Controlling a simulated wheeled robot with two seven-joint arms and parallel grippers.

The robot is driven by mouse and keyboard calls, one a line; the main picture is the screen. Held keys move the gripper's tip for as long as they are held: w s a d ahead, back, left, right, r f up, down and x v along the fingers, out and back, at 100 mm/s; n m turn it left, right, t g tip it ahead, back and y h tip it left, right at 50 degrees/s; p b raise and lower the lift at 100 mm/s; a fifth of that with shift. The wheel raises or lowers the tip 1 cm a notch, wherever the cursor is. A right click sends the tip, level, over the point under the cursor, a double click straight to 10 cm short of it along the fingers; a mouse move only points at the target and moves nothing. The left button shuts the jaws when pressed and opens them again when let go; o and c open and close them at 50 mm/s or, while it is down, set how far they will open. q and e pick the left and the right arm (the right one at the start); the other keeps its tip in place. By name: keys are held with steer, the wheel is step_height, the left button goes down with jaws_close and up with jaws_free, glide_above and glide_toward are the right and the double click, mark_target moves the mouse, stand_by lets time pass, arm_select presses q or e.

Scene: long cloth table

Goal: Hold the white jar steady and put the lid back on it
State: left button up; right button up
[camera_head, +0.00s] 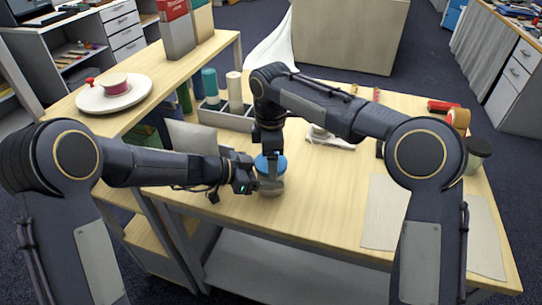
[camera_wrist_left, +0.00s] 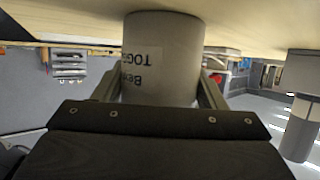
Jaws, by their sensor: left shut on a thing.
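The white jar (camera_head: 270,188) stands upright near the table's front edge and looks grey-white. In the left wrist view, the jar (camera_wrist_left: 162,60) fills the space between my fingers, with dark printed letters on its label. My left gripper (camera_head: 257,186) is shut on the jar's side. The blue lid (camera_head: 263,163) is at the top of the jar, partly hidden by my right gripper (camera_head: 271,172), which points down from above. I cannot tell whether the lid is seated, or whether the right fingers hold it.
A grey box with thread spools (camera_head: 235,92) stands behind the jar. A white plate with a pink spool (camera_head: 114,83) is on the raised shelf at left. The front edge is close.

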steer(key=c, duration=0.5)
steer(key=m, duration=0.6)
steer(key=shift+m, duration=0.4)
steer(key=o, duration=1.1)
steer(key=shift+r, duration=0.15)
steer(key=shift+r, duration=2.15)
steer(key=shift+c, duration=0.3)
